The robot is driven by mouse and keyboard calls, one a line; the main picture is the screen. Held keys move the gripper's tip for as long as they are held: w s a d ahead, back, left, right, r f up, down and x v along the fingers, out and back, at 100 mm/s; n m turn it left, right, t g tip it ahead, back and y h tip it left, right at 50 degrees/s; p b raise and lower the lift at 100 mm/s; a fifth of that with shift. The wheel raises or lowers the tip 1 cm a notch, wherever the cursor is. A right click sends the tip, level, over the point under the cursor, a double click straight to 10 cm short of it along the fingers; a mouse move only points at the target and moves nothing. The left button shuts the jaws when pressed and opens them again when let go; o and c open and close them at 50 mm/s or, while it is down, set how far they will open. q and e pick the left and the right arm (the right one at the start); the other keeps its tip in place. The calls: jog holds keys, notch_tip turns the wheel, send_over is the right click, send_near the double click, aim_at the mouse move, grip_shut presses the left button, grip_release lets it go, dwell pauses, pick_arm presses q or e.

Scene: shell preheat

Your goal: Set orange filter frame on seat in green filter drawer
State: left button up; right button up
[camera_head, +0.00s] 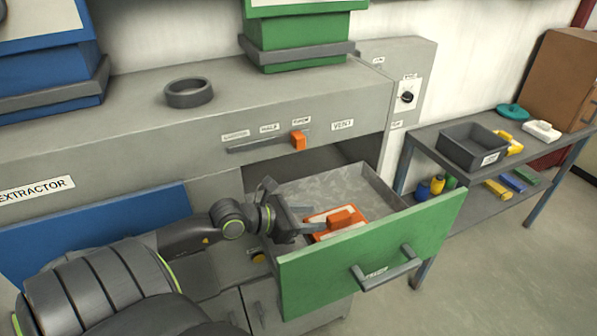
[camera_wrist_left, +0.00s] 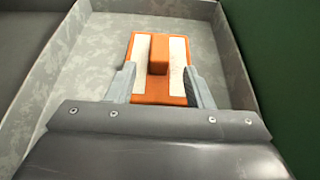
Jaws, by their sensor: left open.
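The orange filter frame (camera_head: 336,221), with white panels and a raised orange grip block, lies inside the pulled-out green filter drawer (camera_head: 378,250). In the left wrist view the frame (camera_wrist_left: 158,88) lies flat on the drawer's grey floor (camera_wrist_left: 100,60). My left gripper (camera_head: 304,220) is open over the drawer, just beside the frame. In the left wrist view its two fingers (camera_wrist_left: 158,88) are spread to either side of the frame's near part, apart from the grip block. A seat under the frame cannot be made out. My right gripper is not in view.
A side table at right holds a grey bin (camera_head: 472,147) and small items.

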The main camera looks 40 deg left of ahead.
pick_arm(q)
jog(key=shift+p+v, duration=0.6)
jog(key=shift+v, duration=0.85)
